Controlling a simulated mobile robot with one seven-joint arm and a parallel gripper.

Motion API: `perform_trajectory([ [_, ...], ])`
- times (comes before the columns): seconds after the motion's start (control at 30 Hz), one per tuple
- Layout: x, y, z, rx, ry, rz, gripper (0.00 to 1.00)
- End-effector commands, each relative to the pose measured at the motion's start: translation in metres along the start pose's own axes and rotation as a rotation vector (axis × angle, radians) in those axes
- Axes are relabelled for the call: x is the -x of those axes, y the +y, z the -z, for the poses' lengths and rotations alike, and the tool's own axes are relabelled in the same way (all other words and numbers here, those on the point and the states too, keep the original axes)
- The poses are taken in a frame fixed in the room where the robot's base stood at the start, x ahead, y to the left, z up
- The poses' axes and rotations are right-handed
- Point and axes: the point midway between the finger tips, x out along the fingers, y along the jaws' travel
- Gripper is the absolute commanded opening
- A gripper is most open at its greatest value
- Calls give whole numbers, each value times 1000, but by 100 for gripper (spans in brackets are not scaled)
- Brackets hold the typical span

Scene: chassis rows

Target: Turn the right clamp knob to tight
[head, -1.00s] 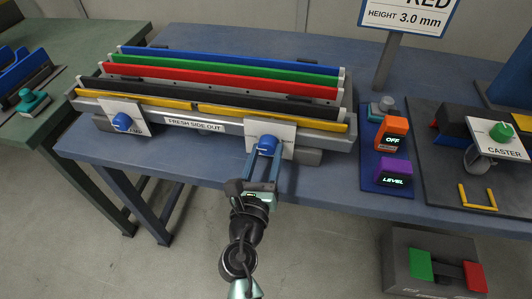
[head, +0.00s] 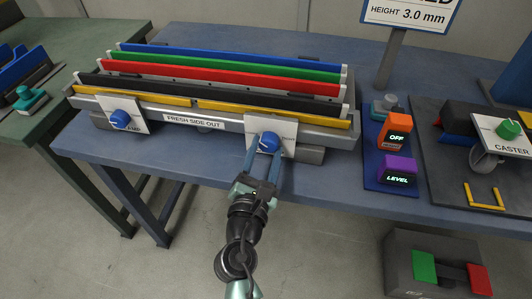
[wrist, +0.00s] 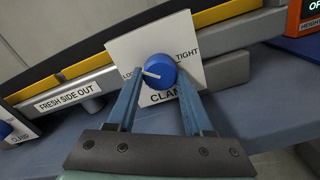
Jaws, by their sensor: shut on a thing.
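The right clamp knob (head: 269,141) is blue and sits on a white plate at the right of the bench fixture's front. In the wrist view, the knob (wrist: 162,70) has a white pointer aimed left, toward the partly hidden "LOO..." label. "TIGHT" is printed at the plate's upper right. My gripper (head: 267,151) reaches up from the front, and its two blue fingers are shut on the knob's sides. The fingers also show in the wrist view (wrist: 161,76), one on each side of the knob, covering part of the "CLAMP" label.
A second blue clamp knob (head: 121,119) is on the fixture's left. A "FRESH SIDE OUT" label (head: 193,121) lies between the knobs. Colored bars run along the fixture behind. An orange "OFF" block (head: 395,136) and purple "LEVEL" block (head: 397,170) stand to the right.

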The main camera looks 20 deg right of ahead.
Motion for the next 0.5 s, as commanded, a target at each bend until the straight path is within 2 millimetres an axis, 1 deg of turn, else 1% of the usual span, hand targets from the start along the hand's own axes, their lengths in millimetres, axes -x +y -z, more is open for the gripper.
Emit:
perform_trajectory([
  [0.03, 0, 0, 2, -45, 1, -1, 0],
  [0.5, 0, 1, 2, -491, 1, -1, 0],
])
